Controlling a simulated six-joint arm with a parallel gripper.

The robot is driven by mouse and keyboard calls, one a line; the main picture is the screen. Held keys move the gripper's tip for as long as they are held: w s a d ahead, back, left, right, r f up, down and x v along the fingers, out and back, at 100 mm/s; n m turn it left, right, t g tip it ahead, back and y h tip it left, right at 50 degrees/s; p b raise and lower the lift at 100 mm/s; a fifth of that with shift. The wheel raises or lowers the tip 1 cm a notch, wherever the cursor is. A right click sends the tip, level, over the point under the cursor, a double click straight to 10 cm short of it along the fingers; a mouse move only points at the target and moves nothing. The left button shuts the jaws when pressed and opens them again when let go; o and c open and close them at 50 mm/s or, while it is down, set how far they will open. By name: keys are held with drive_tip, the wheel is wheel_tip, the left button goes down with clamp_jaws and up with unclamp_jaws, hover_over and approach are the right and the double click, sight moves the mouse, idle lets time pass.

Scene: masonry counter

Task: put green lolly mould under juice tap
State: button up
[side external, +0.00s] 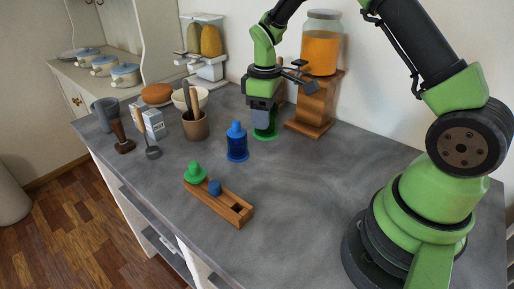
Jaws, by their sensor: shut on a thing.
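My gripper (262,118) points down at the back of the counter and is shut on the green lolly mould (267,134). Only the lower part of the mould shows below the fingers; the rest is hidden. It is close to the counter top, but I cannot tell whether it touches. The juice dispenser, a glass jar of orange juice (320,51) on a wooden stand (318,108), is just to the right of my gripper. The tap is hard to make out near my gripper's dark parts.
A blue mould (237,143) stands in front of my gripper. A wooden rack (232,209) nearer the front holds a green piece (195,173) and a small blue piece (214,187). A utensil pot (195,126) is at left. The counter (300,190) is clear at front right.

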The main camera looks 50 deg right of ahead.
wheel_tip(320, 180, down, 9)
drive_tip(key=shift+f, duration=0.1)
idle(0.3)
drive_tip(key=shift+f, duration=0.15)
drive_tip(key=o, duration=0.9)
drive_tip(key=shift+o, duration=0.2)
